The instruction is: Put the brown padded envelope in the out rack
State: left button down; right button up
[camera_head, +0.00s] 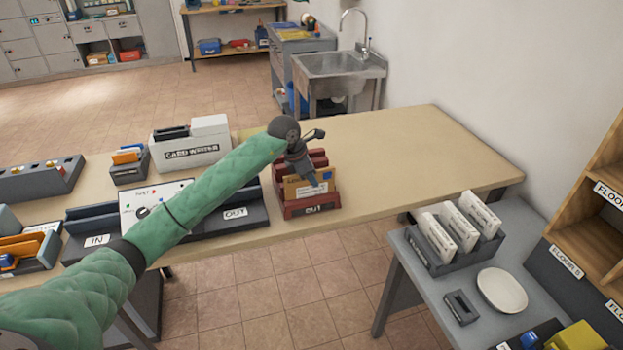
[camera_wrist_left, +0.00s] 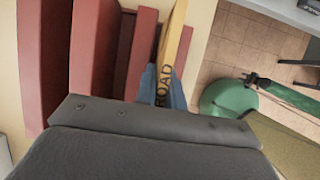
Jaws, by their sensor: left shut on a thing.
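The brown padded envelope (camera_head: 302,189) stands upright in the red rack (camera_head: 312,207), behind its front panel marked OUT. My left gripper (camera_head: 312,175) reaches down over the rack and is shut on the envelope near its upper right edge. In the left wrist view the envelope (camera_wrist_left: 172,45) is edge-on between my bluish left fingertips (camera_wrist_left: 166,90), with the word ROAD on it. The rack's red dividers (camera_wrist_left: 90,60) are just to the left.
The table (camera_head: 400,155) is clear to the right. A grey side table holds white envelopes (camera_head: 458,225) and a white dish (camera_head: 502,290).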

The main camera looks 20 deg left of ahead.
pick_arm(q)
jog(key=c, duration=1.5)
grip_release()
jog(key=shift+s+f, duration=0.25)
jog(key=shift+f, duration=0.4)
jog(key=shift+s+f, duration=0.2)
jog(key=shift+f, duration=0.4)
jog(key=shift+o, duration=0.5)
jog(key=shift+s+d+r, duration=0.1)
jog(key=shift+w+a+r+p, duration=0.15)
jog(key=shift+w+r+p, duration=0.15)
jog(key=shift+r, duration=0.65)
jog(key=shift+w+a+r+p, duration=0.15)
jog(key=shift+w+r, duration=0.25)
jog(key=shift+r, duration=0.5)
jog(key=shift+s+d+r+p, duration=0.1)
jog(key=shift+r+p, duration=0.05)
jog(key=shift+r, duration=0.75)
jog(key=shift+d+r+p, duration=0.1)
jog(key=shift+r+p, duration=0.05)
jog(key=shift+r, duration=0.75)
